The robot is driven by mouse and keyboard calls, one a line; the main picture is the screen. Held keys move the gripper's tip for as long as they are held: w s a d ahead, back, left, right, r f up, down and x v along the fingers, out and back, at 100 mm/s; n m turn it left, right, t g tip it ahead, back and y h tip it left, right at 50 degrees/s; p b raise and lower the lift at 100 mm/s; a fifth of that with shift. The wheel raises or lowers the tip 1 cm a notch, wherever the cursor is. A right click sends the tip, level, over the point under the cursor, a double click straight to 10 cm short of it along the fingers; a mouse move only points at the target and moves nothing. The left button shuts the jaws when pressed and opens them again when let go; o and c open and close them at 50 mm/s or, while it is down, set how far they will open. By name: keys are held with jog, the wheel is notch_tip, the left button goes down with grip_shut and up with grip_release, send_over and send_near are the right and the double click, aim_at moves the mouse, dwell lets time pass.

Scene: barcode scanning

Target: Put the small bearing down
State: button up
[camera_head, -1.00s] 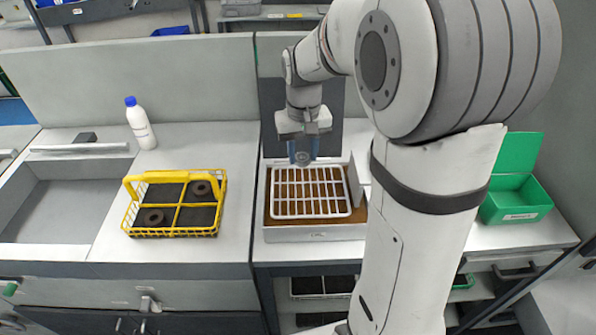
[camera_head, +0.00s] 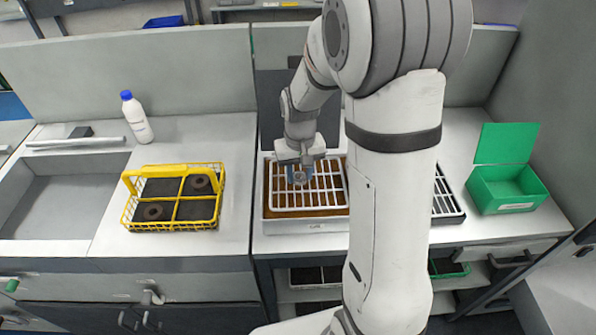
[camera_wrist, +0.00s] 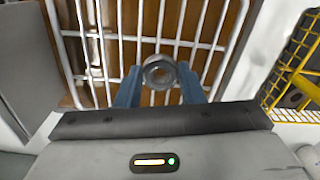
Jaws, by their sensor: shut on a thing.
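The small bearing (camera_wrist: 159,72) is a grey ring with a dark centre hole, held between the blue fingertips of my gripper (camera_wrist: 160,92) in the wrist view. In the head view my gripper (camera_head: 299,177) is over the left part of a white wire rack (camera_head: 335,205). The rack lies in a white tray with a brown floor. The bearing (camera_head: 299,177) is small there and partly hidden by the fingers. I cannot tell whether it touches the rack.
A yellow wire basket (camera_head: 186,165) with two dark rings stands on the left counter. A white bottle (camera_head: 139,122) with a blue cap is behind it. An open green box (camera_head: 507,190) and a dark slotted tray (camera_head: 444,205) are at the right.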

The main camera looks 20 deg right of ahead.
aim_at(300, 176)
jog(key=o, duration=0.5)
jog(key=shift+f, duration=0.15)
jog(key=o, duration=0.5)
notch_tip(300, 176, up, 11)
jog(key=s+r+t, duration=0.3)
jog(key=s, duration=1.5)
jog(key=shift+d+b, duration=0.15)
jog(key=shift+b, duration=0.25)
jog(key=shift+s, duration=0.1)
